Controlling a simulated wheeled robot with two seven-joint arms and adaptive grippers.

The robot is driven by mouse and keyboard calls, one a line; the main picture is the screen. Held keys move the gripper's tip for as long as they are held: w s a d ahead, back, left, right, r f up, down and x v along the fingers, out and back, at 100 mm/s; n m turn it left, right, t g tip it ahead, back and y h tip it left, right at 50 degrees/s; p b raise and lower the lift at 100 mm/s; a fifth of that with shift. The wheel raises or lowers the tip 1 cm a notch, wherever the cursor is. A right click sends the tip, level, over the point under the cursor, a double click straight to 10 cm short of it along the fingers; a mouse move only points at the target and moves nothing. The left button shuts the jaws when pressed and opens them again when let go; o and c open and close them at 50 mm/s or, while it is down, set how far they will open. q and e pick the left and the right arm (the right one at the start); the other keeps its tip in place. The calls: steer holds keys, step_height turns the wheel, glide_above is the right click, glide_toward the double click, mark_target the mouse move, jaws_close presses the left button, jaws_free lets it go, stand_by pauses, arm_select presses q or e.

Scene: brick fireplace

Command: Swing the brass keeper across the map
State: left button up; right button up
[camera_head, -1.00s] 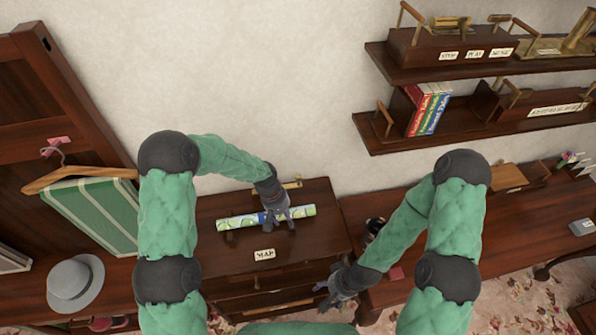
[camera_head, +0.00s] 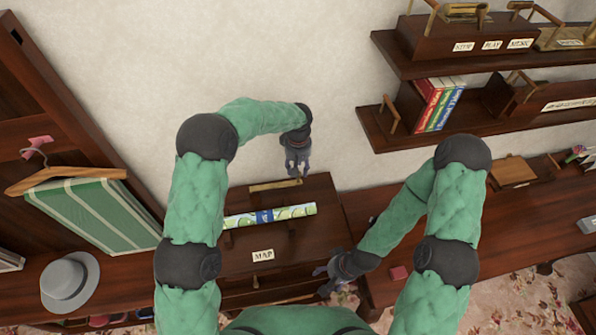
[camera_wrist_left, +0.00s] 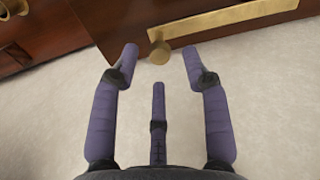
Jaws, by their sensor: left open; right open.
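The rolled map (camera_head: 290,212), green, white and blue, lies on the dark wooden cabinet top (camera_head: 315,240) in the head view. The brass keeper (camera_head: 270,187) is a flat bar behind the map, roughly parallel to it and apart from it. In the left wrist view the keeper (camera_wrist_left: 235,18) crosses the top, with a round brass knob (camera_wrist_left: 159,53) near its end. My left gripper (camera_head: 297,175) is open and empty at the keeper's right end, its spread fingers around the knob's position in the wrist view; contact is unclear. My right gripper (camera_head: 325,279) is open, low by the cabinet's front right.
A MAP label (camera_head: 263,255) marks the cabinet's front. Wall shelves (camera_head: 480,70) with books and wooden boxes hang at the upper right. A grey hat (camera_head: 70,282) and a hanger with striped green cloth (camera_head: 90,215) are at the left. A desk (camera_head: 440,235) stands right.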

arm_select(q)
steer(key=shift+f, duration=1.85)
jaws_close()
